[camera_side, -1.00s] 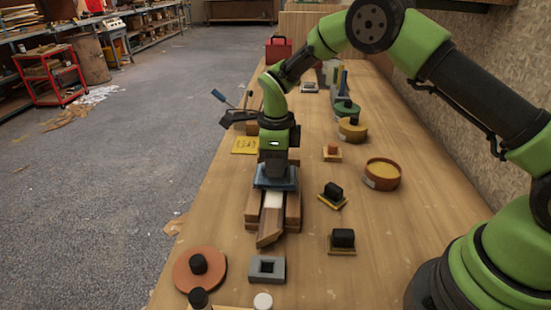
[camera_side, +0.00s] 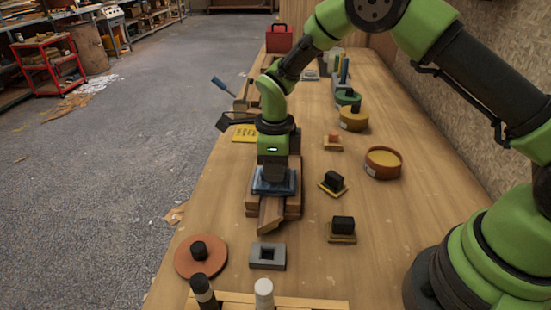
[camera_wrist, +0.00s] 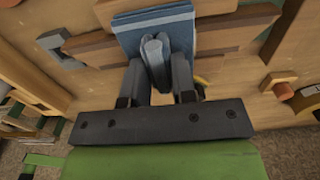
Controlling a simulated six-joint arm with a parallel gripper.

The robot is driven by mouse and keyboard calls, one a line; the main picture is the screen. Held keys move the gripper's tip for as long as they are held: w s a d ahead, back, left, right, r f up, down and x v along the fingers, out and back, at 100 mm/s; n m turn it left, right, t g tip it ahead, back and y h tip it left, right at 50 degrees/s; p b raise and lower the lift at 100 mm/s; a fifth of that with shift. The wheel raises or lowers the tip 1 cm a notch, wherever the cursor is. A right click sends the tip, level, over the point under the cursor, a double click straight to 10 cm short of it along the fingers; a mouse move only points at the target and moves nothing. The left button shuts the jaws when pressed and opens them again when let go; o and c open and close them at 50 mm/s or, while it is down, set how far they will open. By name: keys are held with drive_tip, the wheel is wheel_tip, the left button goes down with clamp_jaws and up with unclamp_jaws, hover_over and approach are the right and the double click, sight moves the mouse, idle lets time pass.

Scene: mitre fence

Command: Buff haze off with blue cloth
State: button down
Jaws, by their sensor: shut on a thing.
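My gripper (camera_wrist: 160,75) is shut on the blue cloth (camera_wrist: 133,38), gripping a raised fold in its middle. In the side view the blue cloth (camera_side: 274,181) lies flat under my gripper, over the wooden mitre fence (camera_side: 291,205). The fence's angled wooden end (camera_side: 270,214) sticks out toward the camera. The cloth and gripper hide the surface beneath, so I cannot see any haze there.
Small black-handled blocks (camera_side: 333,181) and an open round tin (camera_side: 383,162) lie to the right. A red box (camera_side: 279,39) stands at the back.

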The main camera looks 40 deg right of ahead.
sight(273, 190)
drive_tip(key=shift+s+a+f, duration=0.15)
drive_tip(key=shift+s+a, duration=1.05)
drive_tip(key=shift+w+d, duration=1.4)
drive_tip(key=shift+d, duration=0.05)
drive_tip(key=shift+w+d, duration=1.15)
drive_tip(key=shift+w, duration=0.05)
drive_tip(key=shift+s+a, duration=2.6)
drive_tip(key=shift+w+d, duration=1.3)
drive_tip(key=shift+w, duration=0.05)
drive_tip(key=shift+w+d, duration=1.25)
drive_tip(key=shift+d, duration=0.1)
